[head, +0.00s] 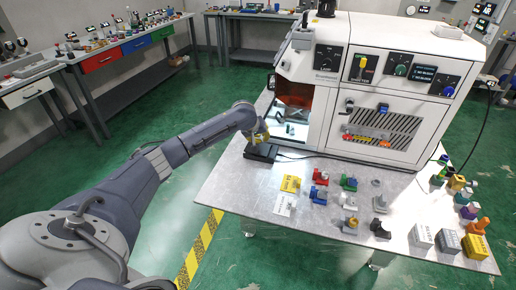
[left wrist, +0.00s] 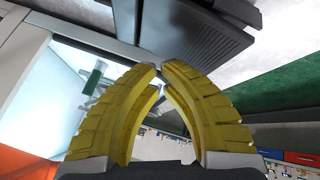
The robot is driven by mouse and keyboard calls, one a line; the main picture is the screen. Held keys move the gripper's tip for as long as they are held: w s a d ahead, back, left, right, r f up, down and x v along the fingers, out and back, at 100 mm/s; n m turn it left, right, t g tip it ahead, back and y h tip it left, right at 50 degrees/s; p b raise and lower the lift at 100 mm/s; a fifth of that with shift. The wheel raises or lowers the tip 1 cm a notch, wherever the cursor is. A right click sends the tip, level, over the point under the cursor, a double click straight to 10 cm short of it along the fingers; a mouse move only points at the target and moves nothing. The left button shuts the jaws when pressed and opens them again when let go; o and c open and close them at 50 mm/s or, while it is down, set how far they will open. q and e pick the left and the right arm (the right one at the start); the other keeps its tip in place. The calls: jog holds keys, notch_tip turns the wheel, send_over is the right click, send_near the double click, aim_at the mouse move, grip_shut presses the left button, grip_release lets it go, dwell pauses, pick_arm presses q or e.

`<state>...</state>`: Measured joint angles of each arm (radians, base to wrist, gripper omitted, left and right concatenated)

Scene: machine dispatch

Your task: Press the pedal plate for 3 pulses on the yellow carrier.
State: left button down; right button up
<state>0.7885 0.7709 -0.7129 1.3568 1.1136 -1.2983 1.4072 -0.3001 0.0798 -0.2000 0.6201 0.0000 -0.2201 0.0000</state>
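The black pedal plate (head: 262,153) lies on the metal table's left edge, in front of the machine's opening. In the left wrist view the ridged dark pedal (left wrist: 205,40) is just beyond my fingertips. My left gripper (head: 258,138) is directly above the pedal, its yellow fingers pointing at it; contact cannot be told. The wrist view shows these fingers (left wrist: 162,68) with tips together and nothing between them. My right gripper is not in view.
The white machine (head: 383,90) stands behind, with knobs and an open chamber. Small coloured pieces, including a red one (head: 320,175) and a blue one (head: 318,195), stand on the table (head: 240,185). Label blocks (head: 448,240) sit at the right corner.

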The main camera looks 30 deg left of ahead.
aim_at(263, 146)
pick_arm(q)
jog(key=shift+d+r, duration=0.2)
jog(key=shift+r, duration=1.9)
dwell(0.5)
jog(key=shift+d+f, duration=0.25)
notch_tip(263, 146, up, 4)
jog(key=shift+w+a+r, duration=0.1)
jog(key=shift+r, duration=0.05)
dwell(0.5)
